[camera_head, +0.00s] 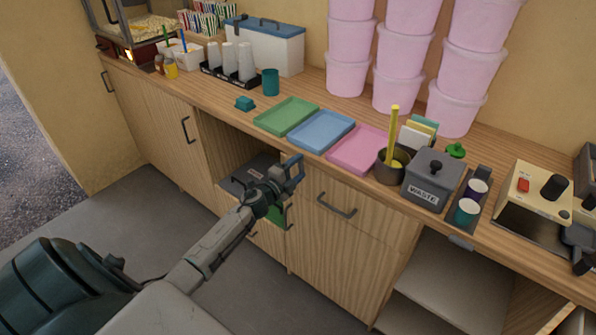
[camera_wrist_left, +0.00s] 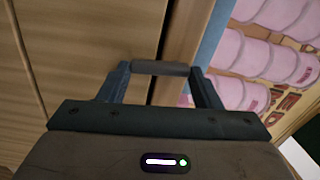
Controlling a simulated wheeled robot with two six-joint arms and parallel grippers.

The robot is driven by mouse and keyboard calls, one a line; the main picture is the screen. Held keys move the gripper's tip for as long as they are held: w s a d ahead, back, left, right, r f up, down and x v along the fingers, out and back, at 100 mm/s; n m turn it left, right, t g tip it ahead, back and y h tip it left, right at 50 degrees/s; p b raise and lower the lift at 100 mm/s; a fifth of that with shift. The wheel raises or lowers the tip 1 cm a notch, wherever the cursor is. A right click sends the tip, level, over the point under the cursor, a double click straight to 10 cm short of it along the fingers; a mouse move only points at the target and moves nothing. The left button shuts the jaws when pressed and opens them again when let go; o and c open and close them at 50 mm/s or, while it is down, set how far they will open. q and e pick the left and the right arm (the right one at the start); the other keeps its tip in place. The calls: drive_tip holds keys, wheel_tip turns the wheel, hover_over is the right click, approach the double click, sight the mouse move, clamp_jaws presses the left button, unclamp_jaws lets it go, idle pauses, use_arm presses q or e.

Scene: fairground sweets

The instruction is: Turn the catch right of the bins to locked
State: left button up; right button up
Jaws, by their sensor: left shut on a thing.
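My left gripper (camera_head: 294,168) reaches the cabinet front at the right edge of the open bay, below the blue tray. In the left wrist view its two fingers are shut on a short dark grey bar (camera_wrist_left: 160,68), likely the catch's handle. The bar spans between the fingertips, across a dark vertical seam in the wood. In the head view the catch is hidden by the gripper, and I cannot tell its locked or unlocked position. The bins cannot be made out clearly; a green surface (camera_head: 277,215) shows below the gripper. My right gripper is not in view.
The open bay (camera_head: 235,145) holds a dark box-like thing (camera_head: 250,172). A drawer handle (camera_head: 337,205) sticks out right of my gripper. The counter above carries green (camera_head: 286,116), blue (camera_head: 321,131) and pink (camera_head: 357,149) trays and a grey waste box (camera_head: 431,181).

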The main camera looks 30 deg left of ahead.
use_arm(q)
drive_tip(key=shift+f+m, duration=0.15)
drive_tip(key=shift+m, duration=0.45)
drive_tip(key=shift+a+m, duration=0.1)
drive_tip(key=shift+m, duration=0.2)
drive_tip(key=o, duration=1)
